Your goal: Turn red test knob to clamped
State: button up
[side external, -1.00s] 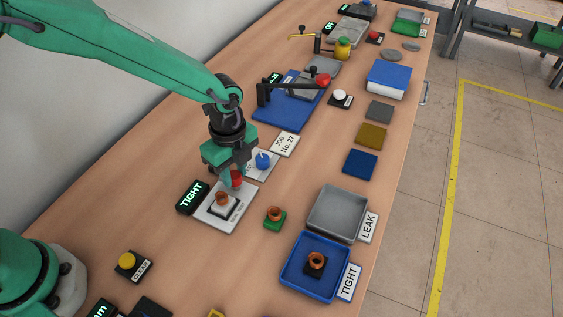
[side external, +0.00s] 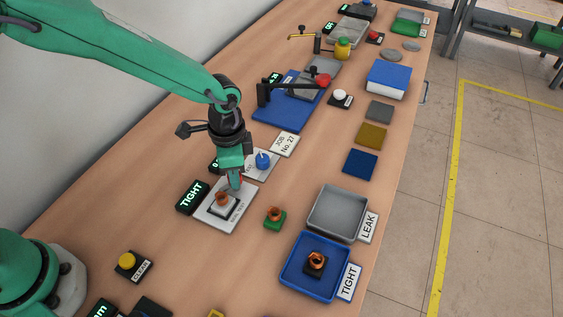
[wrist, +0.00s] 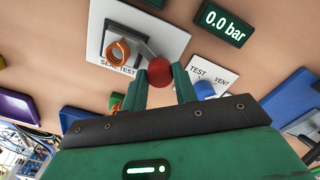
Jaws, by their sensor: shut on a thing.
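The red test knob (wrist: 159,72) sits between the two green fingertips of my gripper (wrist: 167,68) in the wrist view. My gripper (side external: 236,186) is shut on it and mostly hides it in the side view. The knob stands at the edge of the white seal test plate (side external: 212,222), also in the wrist view (wrist: 175,38). A copper-coloured fitting (side external: 222,199) sits on that plate beside my fingers; it also shows in the wrist view (wrist: 118,52). A grey lever-like part runs from near the fitting toward the knob.
A display reading TIGHT (side external: 192,197) stands left of the plate. A blue knob (side external: 263,160) on the test/vent plate is close behind my gripper. Another fitting on a green block (side external: 275,222) is to the right. Grey (side external: 338,190) and blue (side external: 290,280) trays stand further right.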

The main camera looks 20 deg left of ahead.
jog(key=n, duration=0.5)
jog(key=shift+a, duration=0.15)
dwell(0.3)
jog(key=shift+w, duration=0.1)
jog(key=o, duration=1)
jog(key=shift+c, duration=0.2)
jog(key=shift+r, duration=0.1)
jog(key=shift+r, duration=3.8)
